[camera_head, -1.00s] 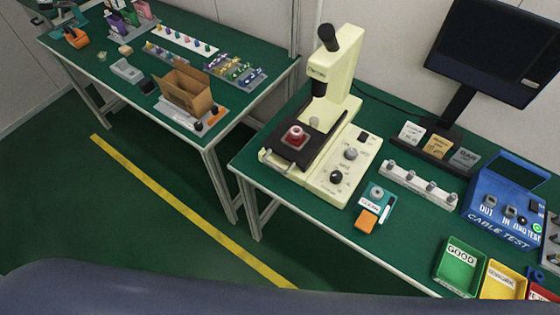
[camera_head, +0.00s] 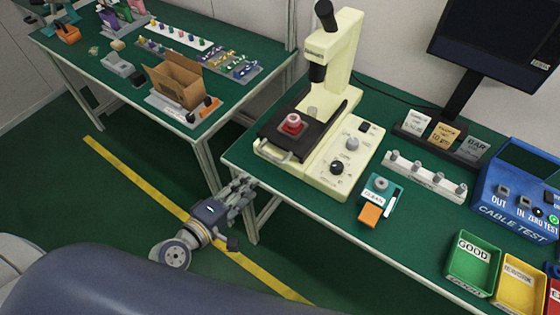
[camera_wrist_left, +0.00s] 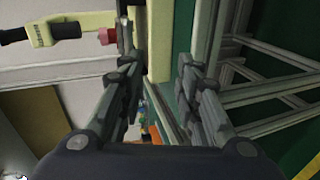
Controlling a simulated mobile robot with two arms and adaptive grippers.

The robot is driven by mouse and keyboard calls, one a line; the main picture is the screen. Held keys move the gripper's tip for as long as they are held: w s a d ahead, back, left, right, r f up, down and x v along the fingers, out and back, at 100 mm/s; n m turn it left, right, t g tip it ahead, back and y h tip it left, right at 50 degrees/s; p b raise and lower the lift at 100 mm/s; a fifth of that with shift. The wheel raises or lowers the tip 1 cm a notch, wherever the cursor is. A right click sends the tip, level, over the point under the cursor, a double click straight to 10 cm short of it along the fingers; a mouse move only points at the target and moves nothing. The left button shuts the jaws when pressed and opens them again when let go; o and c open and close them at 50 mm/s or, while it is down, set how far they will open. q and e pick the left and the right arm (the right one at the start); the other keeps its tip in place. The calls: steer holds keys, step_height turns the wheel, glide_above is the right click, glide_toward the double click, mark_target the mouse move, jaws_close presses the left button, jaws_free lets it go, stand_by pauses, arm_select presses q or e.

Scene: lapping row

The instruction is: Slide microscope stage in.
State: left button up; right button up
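The cream microscope (camera_head: 333,60) stands on the green bench near the left end. Its dark stage (camera_head: 303,130) sticks out toward the front left, with a metal handle (camera_head: 272,152) at its front edge and a red-and-white piece (camera_head: 292,124) on top. My left gripper (camera_head: 243,190) is below and left of the stage, beside the bench's front edge, touching nothing that I can see. In the left wrist view its two fingers (camera_wrist_left: 158,85) are apart with nothing held between them. The microscope (camera_wrist_left: 55,32) and red piece (camera_wrist_left: 106,36) show there at upper left. My right gripper is not in view.
The bench edge (camera_head: 330,225) is close to my left gripper. Another bench with a cardboard box (camera_head: 175,80) stands at left.

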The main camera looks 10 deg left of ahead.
mark_target(271, 155)
arm_select(q)
steer(key=shift+n+t+h, duration=0.3)
steer(key=shift+t+h, duration=0.1)
steer(key=w+d, duration=0.1)
steer(key=w, duration=0.1)
steer(key=w+d+r+p, duration=0.1)
steer(key=w, duration=0.2)
steer(key=w+d+r, duration=0.1)
steer(key=w, duration=0.2)
steer(key=shift+w+d+p, duration=0.25)
steer(key=shift+d+p, duration=0.05)
steer(key=shift+d, duration=0.1)
steer(key=shift+x, duration=0.9)
jaws_close()
